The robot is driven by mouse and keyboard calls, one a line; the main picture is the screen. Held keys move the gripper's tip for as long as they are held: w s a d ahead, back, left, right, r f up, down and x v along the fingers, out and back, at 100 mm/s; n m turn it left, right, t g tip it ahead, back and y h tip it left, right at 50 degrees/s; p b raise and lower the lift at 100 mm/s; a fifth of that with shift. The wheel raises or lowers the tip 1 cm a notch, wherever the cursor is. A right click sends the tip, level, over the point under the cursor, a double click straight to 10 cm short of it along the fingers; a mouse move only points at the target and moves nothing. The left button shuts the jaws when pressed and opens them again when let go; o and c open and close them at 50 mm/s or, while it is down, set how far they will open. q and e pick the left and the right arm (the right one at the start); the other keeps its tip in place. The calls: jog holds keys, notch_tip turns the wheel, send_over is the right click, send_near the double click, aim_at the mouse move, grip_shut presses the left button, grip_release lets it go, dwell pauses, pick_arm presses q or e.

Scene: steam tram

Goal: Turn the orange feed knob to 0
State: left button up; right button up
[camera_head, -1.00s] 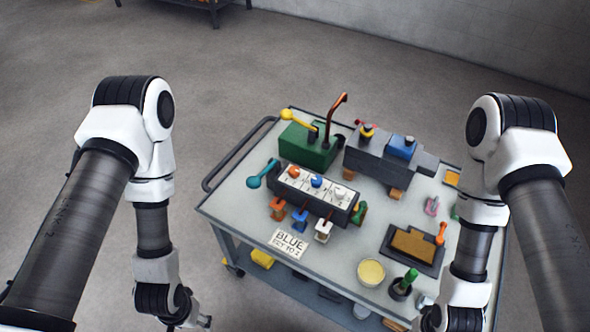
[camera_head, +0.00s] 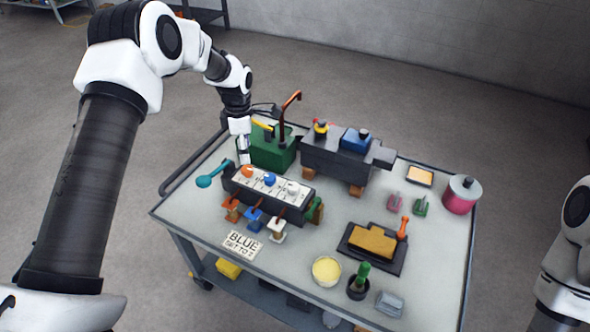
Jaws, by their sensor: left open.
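The orange feed knob (camera_head: 248,171) is the leftmost of three knobs on a dark feed box with a white dial face (camera_head: 269,182) on the cart. A blue knob (camera_head: 270,180) and a white knob (camera_head: 293,188) sit to its right. My left gripper (camera_head: 244,158) is open and points down, just above and behind the orange knob. I cannot tell whether it touches the knob. The dial marks are too small to read. Part of my right arm shows at the right edge, but its gripper is out of view.
A green box (camera_head: 272,150) with a copper pipe stands close behind the feed box. A teal lever (camera_head: 207,181) sticks out left. Orange, blue and white taps hang in front, by a card (camera_head: 243,245) reading BLUE. A grey block (camera_head: 338,158) stands behind right.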

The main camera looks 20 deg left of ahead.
aim_at(248, 168)
pick_arm(q)
jog(key=shift+w+d+f, duration=0.1)
jog(key=shift+w, duration=0.55)
jog(key=f, duration=0.1)
jog(key=s+f, duration=0.1)
jog(key=f, duration=0.1)
jog(key=shift+s+a+f, duration=0.2)
jog(key=shift+s+a, duration=0.1)
jog(key=shift+s, duration=0.05)
jog(key=f, duration=0.3)
jog(key=shift+w+d+f, duration=0.15)
jog(key=shift+w+f, duration=0.1)
jog(key=shift+w, duration=0.15)
jog(key=shift+s+r, duration=0.15)
jog(key=shift+s, duration=0.05)
jog(key=c, duration=1.2)
